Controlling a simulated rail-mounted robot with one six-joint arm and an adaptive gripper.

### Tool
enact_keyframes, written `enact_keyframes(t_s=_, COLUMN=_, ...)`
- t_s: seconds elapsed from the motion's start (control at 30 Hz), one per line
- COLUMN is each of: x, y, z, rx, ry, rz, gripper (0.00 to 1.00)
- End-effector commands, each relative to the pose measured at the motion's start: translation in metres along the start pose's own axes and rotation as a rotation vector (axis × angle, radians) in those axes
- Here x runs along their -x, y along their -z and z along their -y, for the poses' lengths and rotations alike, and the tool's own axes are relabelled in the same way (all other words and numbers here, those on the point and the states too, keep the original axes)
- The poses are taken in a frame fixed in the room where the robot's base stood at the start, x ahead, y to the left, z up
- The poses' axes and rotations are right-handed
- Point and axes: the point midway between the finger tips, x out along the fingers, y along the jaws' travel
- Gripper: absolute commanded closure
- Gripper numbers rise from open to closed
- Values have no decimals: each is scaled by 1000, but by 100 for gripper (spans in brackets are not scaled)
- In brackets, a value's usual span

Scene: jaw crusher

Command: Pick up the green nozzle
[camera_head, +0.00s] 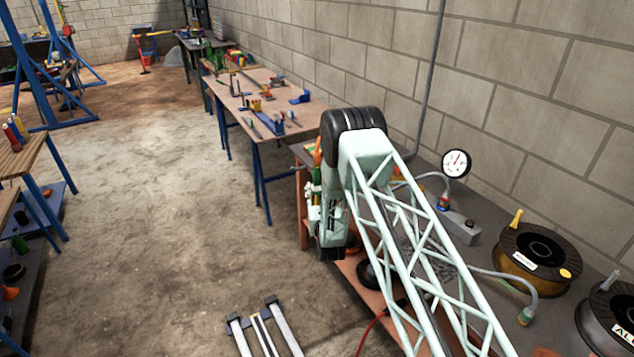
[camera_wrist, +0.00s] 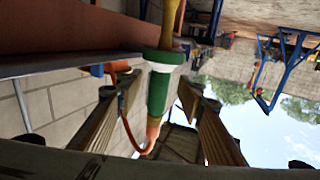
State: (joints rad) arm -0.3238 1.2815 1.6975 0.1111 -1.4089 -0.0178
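The green nozzle (camera_wrist: 158,88) shows in the wrist view, green with a white band, an orange tip at the picture's lower end and a yellow part at the upper end. It stands between the two fingers of my gripper (camera_wrist: 160,88). In the head view my gripper (camera_head: 322,205) is mostly hidden behind my arm, at the near table's left edge. A green and orange piece, seemingly the nozzle (camera_head: 315,177), shows beside it. What supports the nozzle is hidden.
The near table holds a pressure gauge (camera_head: 456,164), a grey box (camera_head: 460,228), a hose and wire spools (camera_head: 537,262). A longer workbench (camera_head: 290,105) with tools stands behind. The block wall (camera_head: 520,90) bounds the right side. The concrete floor (camera_head: 190,210) to the left is open.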

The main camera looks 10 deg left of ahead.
Motion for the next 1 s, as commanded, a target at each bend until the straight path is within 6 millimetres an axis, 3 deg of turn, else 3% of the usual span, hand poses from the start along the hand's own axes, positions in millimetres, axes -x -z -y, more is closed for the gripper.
enact_keyframes(t_s=0.37, x=-3, y=0, z=0, rx=0, ry=0, rz=0, gripper=65)
enact_keyframes(t_s=0.8, x=-43, y=0, z=0, rx=0, ry=0, rz=-2, gripper=65)
enact_keyframes(t_s=1.0, x=-52, y=1, z=0, rx=0, ry=0, rz=-1, gripper=65)
